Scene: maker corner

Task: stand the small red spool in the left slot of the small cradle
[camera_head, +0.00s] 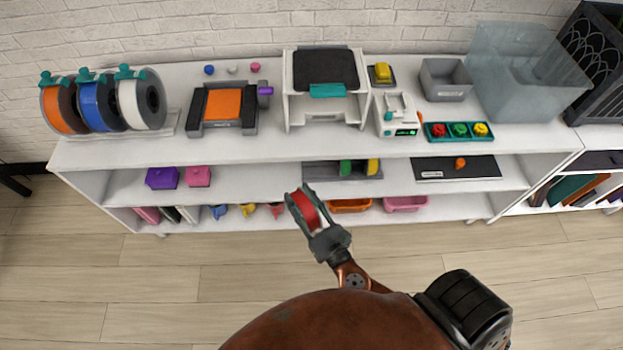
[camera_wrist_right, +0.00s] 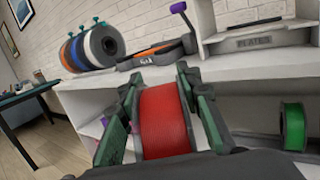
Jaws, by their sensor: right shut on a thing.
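The small red spool (camera_head: 308,211) is held between the fingers of my right gripper (camera_head: 301,195), in front of the shelf unit. It also fills the middle of the right wrist view (camera_wrist_right: 163,122), with a finger on each side. The small cradle (camera_head: 318,173) is a dark grey holder on the middle shelf, up and right of the gripper. A green spool (camera_head: 346,167) and a yellow spool (camera_head: 373,166) stand in its middle and right; its left part looks empty. The green spool also shows in the right wrist view (camera_wrist_right: 293,127). My left gripper is out of view.
The white top board (camera_head: 250,148) overhangs the middle shelf and carries large spools (camera_head: 103,103), a printer-like tray and a clear bin (camera_head: 525,75). Purple and pink boxes (camera_head: 162,178) stand left on the middle shelf. Orange and pink trays (camera_head: 405,204) sit below.

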